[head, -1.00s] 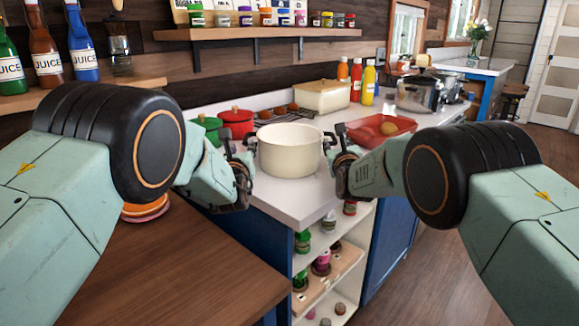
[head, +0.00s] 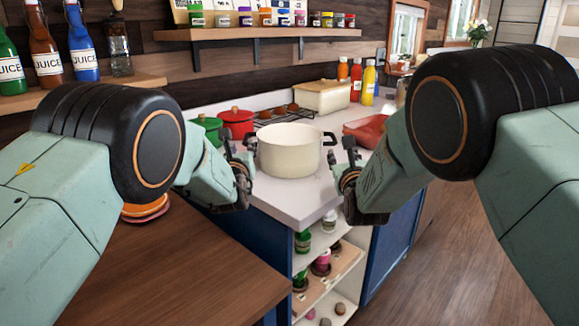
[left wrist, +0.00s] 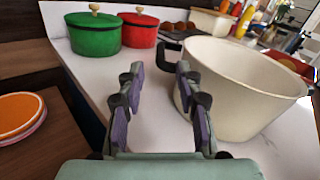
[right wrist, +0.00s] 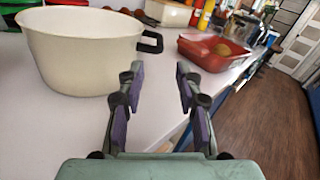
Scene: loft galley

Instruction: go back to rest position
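My left gripper (left wrist: 155,95) is open and empty at the left side of the cream pot; it also shows in the head view (head: 246,172). My right gripper (right wrist: 158,95) is open and empty to the right of the pot, apart from its handle; it also shows in the head view (head: 346,180). The cream pot (head: 289,152) stands upright on the white counter (head: 290,197) between the two grippers. It also shows in the left wrist view (left wrist: 235,90) and in the right wrist view (right wrist: 80,55).
Green (left wrist: 93,35) and red (left wrist: 138,28) lidded pots stand behind the left gripper. A red tray (right wrist: 215,50) lies right of the cream pot. A wooden table (head: 180,265) is at front left. Open shelves (head: 325,268) with jars sit below the counter end.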

